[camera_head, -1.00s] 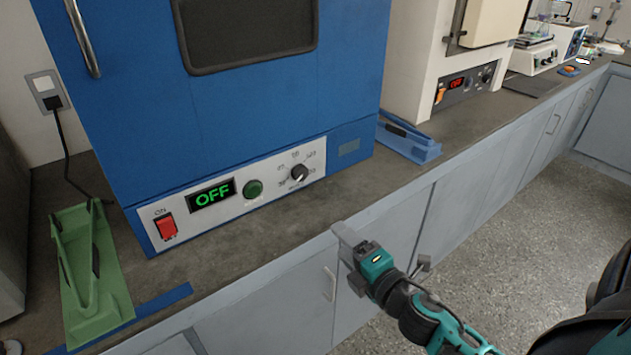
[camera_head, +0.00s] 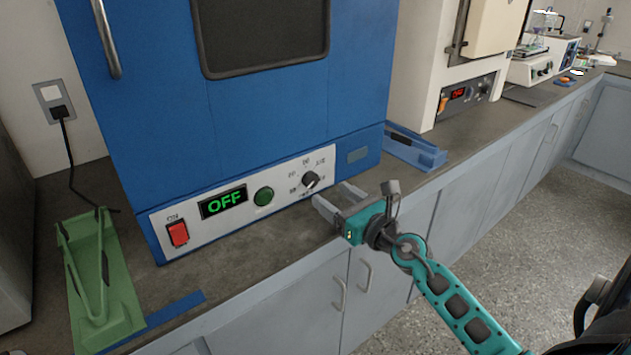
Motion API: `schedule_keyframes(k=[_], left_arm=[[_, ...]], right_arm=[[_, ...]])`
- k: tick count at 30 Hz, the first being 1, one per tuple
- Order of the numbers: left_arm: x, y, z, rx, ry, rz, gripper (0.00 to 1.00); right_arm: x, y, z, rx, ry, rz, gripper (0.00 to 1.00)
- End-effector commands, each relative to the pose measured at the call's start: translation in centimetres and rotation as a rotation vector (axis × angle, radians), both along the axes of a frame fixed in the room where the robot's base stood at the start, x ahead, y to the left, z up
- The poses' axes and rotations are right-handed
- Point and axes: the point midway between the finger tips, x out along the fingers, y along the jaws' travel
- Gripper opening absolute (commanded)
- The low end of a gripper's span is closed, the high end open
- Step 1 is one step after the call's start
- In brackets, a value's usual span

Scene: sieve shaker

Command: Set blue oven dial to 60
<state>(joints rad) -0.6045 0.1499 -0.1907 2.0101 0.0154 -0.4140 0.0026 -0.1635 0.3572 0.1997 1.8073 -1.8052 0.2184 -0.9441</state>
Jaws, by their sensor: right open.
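The blue oven (camera_head: 255,105) stands on the counter, with a pale control panel along its lower front. The green display (camera_head: 223,201) reads OFF. A green round button (camera_head: 264,196) and a red switch (camera_head: 178,233) are on the same panel. My right gripper (camera_head: 334,197) is open and empty, its fingers pointing toward the oven, just below and right of the dial and apart from it. My left gripper is not in view.
A green holder (camera_head: 105,285) stands at the left on the counter (camera_head: 240,265). A blue holder (camera_head: 415,150) lies right of the oven. A white oven (camera_head: 410,70) with a red display stands further right.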

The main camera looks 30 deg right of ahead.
Motion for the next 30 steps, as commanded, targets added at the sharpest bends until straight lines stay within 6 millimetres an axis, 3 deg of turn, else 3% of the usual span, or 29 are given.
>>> schedule_keyframes(k=[6, 12, 26, 30], left_arm=[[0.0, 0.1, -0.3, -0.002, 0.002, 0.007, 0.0], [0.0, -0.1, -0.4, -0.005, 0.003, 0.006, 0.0], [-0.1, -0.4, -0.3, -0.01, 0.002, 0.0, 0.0], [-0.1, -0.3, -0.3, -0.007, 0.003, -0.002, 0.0]], right_arm=[[3.8, 0.3, 0.0, 0.002, -0.001, 0.0, 0.66], [6.0, 0.5, -0.1, 0.002, -0.001, 0.0, 0.66], [6.9, 0.6, -0.1, 0.002, 0.001, 0.001, 0.66], [6.9, 0.6, -0.1, 0.002, 0.001, 0.001, 0.52]])
